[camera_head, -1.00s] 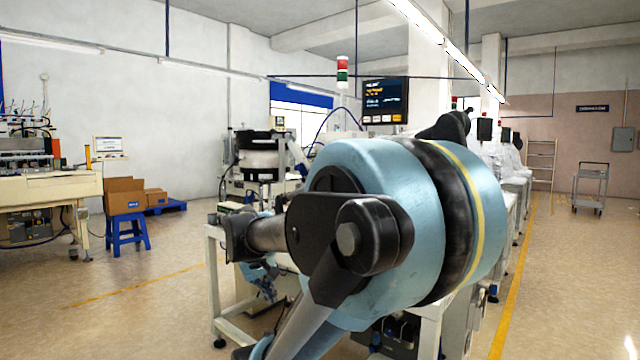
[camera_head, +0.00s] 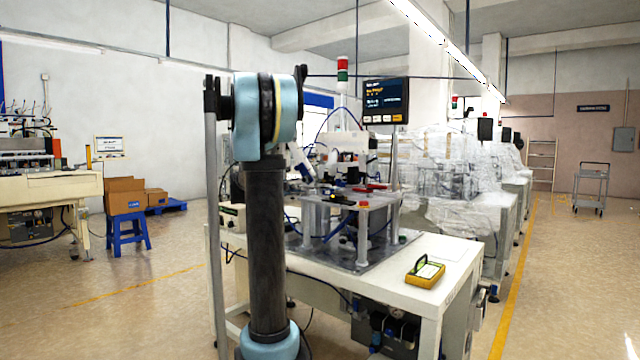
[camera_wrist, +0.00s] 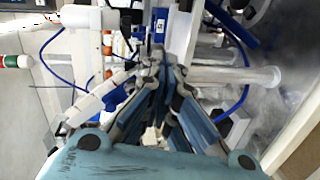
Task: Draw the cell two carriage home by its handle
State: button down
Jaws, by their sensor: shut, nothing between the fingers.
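My gripper (camera_wrist: 157,56) points into the machine in the wrist view, its fingertips together with nothing between them. In the head view my upright arm covers the left part of the machine, and I cannot make out the fingertips there. The machine's raised plate (camera_head: 345,198) stands on posts over the white bench (camera_head: 400,285), with small red and black parts on top. I cannot tell which part is the cell two carriage or its handle. In the wrist view, white housings, a clear post (camera_wrist: 235,76) and blue tubing surround the fingers; the fingers hide what lies directly behind them.
A yellow handheld device (camera_head: 425,274) lies at the bench's front right corner. A display screen (camera_head: 385,101) and a signal tower (camera_head: 342,76) rise behind. Plastic-wrapped machines (camera_head: 450,165) line the right side.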

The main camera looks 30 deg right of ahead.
jog(key=w+d+r, duration=0.1)
jog(key=w+d, duration=0.2)
jog(key=d, duration=0.1)
jog(key=w+d+n+h, duration=0.1)
jog(key=w+d, duration=0.2)
jog(key=d, duration=0.1)
jog(key=w+d+r+t+h, duration=0.1)
jog(key=w+d, duration=0.3)
jog(key=shift+w+d+r, duration=0.1)
jog(key=shift+d+r, duration=0.25)
jog(key=shift+s+d, duration=0.3)
jog(key=shift+s, duration=0.25)
jog(key=shift+s+d, duration=0.25)
jog(key=shift+s, duration=0.3)
jog(key=shift+s+d, duration=0.45)
jog(key=shift+s, duration=0.1)
jog(key=shift+s, duration=0.2)
jog(key=s+d, duration=0.1)
jog(key=s, duration=0.2)
jog(key=s+d, duration=0.1)
jog(key=s, duration=0.2)
jog(key=s+d, duration=0.1)
jog(key=s, duration=0.2)
jog(key=shift+d, duration=0.4)
jog(key=shift+w, duration=0.15)
